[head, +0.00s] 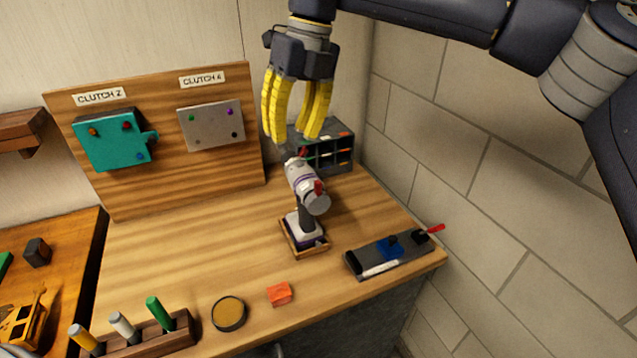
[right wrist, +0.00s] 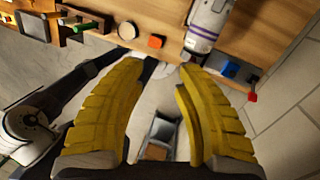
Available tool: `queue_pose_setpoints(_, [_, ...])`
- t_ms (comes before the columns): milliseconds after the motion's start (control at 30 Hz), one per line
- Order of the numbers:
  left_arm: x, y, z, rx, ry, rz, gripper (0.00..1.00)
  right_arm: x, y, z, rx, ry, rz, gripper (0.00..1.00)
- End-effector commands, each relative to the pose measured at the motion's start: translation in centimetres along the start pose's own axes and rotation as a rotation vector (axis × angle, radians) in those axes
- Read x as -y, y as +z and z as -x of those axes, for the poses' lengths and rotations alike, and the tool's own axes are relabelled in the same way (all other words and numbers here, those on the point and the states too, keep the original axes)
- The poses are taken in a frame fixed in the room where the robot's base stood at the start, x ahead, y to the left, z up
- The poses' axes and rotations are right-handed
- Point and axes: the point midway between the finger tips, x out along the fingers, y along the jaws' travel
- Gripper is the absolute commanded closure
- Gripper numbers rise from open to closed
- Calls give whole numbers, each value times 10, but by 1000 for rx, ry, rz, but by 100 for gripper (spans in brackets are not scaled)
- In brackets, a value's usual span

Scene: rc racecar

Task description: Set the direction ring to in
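A white and grey power tool (head: 305,188) stands upright in a small wooden-rimmed holder (head: 304,253) on the bench. It has a purple band round its body, red parts at both ends and a dark handle. It also shows at the top of the right wrist view (right wrist: 207,22), partly cut off. I cannot make out the direction ring's setting. My right gripper (head: 293,138) has yellow fingers pointing down, just above the tool in the head view. Its fingers are apart with nothing between them, as the right wrist view (right wrist: 161,68) shows. My left gripper is not in view.
A dark tray with a blue block (head: 390,246) and a red-tipped lever sits at the right edge. An orange block (head: 280,294), a round tin (head: 229,314) and a marker rack (head: 150,340) line the front. A clutch board (head: 165,185) and grey organiser (head: 340,160) stand behind.

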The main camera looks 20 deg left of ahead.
Motion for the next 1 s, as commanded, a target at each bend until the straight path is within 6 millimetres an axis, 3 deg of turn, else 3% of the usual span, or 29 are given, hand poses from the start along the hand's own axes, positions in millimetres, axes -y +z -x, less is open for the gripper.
queue_pose_setpoints(33, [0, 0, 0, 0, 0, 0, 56, 7, -3, 14, -10, -54, -37, 67])
queue_pose_setpoints(200, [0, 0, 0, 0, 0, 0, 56, 23, -12, 45, -35, -168, -136, 67])
queue_pose_setpoints(433, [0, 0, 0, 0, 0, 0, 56, 30, -18, 55, -46, -217, -186, 67])
queue_pose_setpoints(667, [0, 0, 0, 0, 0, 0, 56, 36, -20, 27, -49, -215, -186, 67])
queue_pose_setpoints(1000, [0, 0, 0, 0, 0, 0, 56, 49, -24, -34, -49, -214, -185, 67])
